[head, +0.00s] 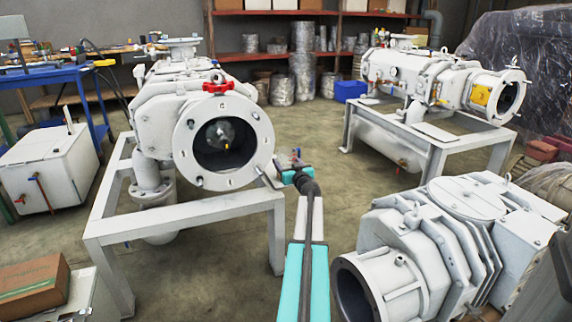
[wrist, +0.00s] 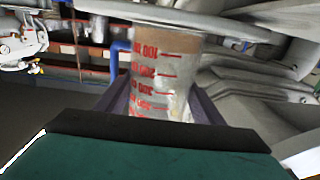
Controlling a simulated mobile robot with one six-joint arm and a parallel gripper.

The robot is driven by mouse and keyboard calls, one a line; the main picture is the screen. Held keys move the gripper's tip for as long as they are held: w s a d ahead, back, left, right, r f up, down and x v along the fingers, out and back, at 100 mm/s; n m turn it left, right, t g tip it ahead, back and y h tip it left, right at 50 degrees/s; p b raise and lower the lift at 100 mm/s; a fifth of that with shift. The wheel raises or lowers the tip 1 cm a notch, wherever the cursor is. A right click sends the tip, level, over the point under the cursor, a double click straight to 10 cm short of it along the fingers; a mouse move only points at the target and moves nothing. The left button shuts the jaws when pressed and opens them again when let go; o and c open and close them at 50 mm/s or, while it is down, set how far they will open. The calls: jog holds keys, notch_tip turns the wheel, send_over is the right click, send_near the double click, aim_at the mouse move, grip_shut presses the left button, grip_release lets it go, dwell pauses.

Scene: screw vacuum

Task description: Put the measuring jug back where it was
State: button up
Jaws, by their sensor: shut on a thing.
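The measuring jug (wrist: 158,78) is clear with red markings and numbers, and it fills the middle of the wrist view. A blue handle (wrist: 114,62) shows at its left side. My gripper (wrist: 160,105) has one dark finger on each side of the jug and is shut on it. In the head view my arm reaches up from the bottom centre. I cannot make out the jug there.
A large white pump (head: 205,125) on a frame (head: 190,208) stands left of my arm. Another pump (head: 415,235) stands close at the right, and a third (head: 430,78) on a stand is behind. A blue bench (head: 60,76) is at left. Bare floor (head: 345,190) lies between.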

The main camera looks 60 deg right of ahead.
jog(key=o, duration=1.5)
jog(key=shift+f, duration=0.1)
jog(key=shift+s+a, duration=0.1)
jog(key=shift+r+p+v, duration=0.2)
jog(key=shift+p+v, duration=0.25)
jog(key=shift+v, duration=0.6)
jog(key=p+v, duration=0.3)
jog(key=v, duration=0.6)
jog(key=shift+s+a, duration=0.25)
jog(key=shift+f, duration=0.1)
